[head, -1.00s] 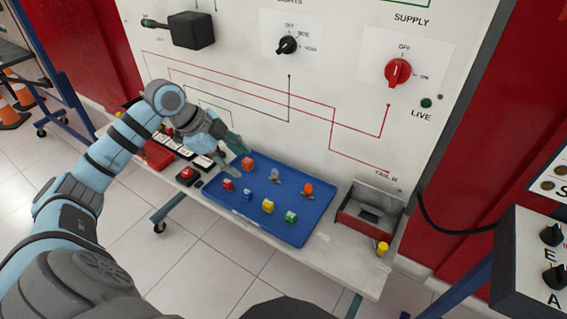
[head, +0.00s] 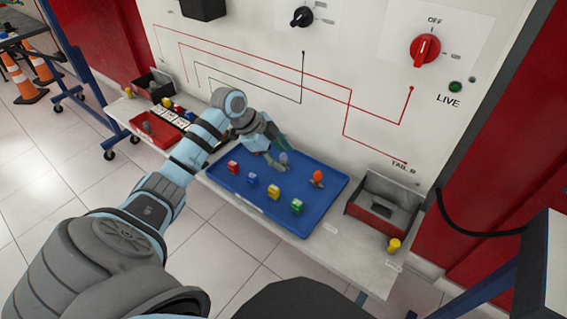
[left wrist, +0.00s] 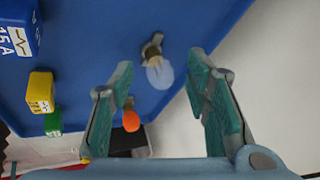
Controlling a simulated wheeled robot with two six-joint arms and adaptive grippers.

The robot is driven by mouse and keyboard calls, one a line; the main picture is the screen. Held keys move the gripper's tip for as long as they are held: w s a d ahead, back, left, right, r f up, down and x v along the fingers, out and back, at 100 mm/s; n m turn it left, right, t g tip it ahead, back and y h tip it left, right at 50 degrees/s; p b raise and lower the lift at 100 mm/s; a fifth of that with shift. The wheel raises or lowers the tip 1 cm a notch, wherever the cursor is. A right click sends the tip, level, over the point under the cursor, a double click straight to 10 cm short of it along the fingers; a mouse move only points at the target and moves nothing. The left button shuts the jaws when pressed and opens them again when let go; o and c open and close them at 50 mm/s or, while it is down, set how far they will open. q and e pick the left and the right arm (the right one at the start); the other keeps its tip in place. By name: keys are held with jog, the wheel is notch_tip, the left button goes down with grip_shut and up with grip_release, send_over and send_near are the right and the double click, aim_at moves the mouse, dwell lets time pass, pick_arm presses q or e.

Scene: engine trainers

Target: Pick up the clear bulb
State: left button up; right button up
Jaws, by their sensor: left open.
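The clear bulb (head: 283,157) lies on the blue tray (head: 262,213), near its back edge. In the left wrist view the bulb (left wrist: 160,76) shows its pale glass and a grey-brown base, resting on the blue surface. My left gripper (head: 280,155) is at the back of the tray, right by the bulb, and partly covers that area in the head view. In the left wrist view the open fingers (left wrist: 162,68) stand on either side of the bulb in the picture, with nothing held. How far above the bulb they are is unclear. My right gripper is not in view.
An orange bulb (head: 317,177) lies right of the clear one. Red (head: 233,167), blue (head: 252,179), yellow (head: 274,192) and green (head: 297,206) fuses stand on the tray. An open box (head: 385,205) is at right. The white panel (head: 330,110) rises behind.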

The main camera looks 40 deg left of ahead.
pick_arm(q)
jog(key=c, duration=1)
jog(key=shift+r, duration=0.15)
